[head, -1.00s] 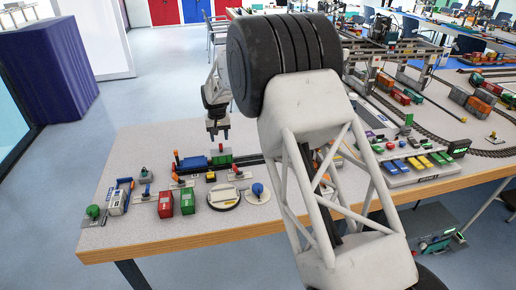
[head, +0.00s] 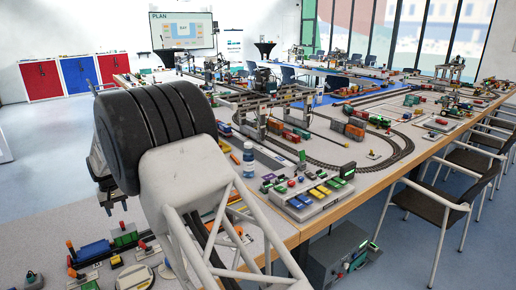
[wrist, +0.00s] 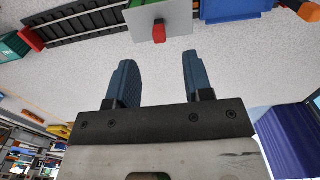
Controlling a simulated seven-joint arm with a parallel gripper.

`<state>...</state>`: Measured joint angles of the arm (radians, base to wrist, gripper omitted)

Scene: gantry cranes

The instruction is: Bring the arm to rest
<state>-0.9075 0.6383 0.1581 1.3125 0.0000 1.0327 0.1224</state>
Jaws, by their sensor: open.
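My gripper (wrist: 155,80) shows in the wrist view with two blue-grey fingers held apart and nothing between them. It hangs above the light speckled table. Beyond the fingertips lies a pale plate (wrist: 145,25) with a red knob (wrist: 159,33) on it. In the head view my gripper (head: 113,205) is at the left, pointing down over the table, partly hidden behind my own arm. A blue wagon (head: 95,251) and a green wagon (head: 125,238) stand on the table just below it. Whether the fingertips touch anything cannot be told from the head view, but they look clear.
A grey control panel with coloured buttons (head: 312,196) stands near the table's front edge. Curved track (head: 345,170) and several wagons fill the table further right. Chairs (head: 440,200) line the right side.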

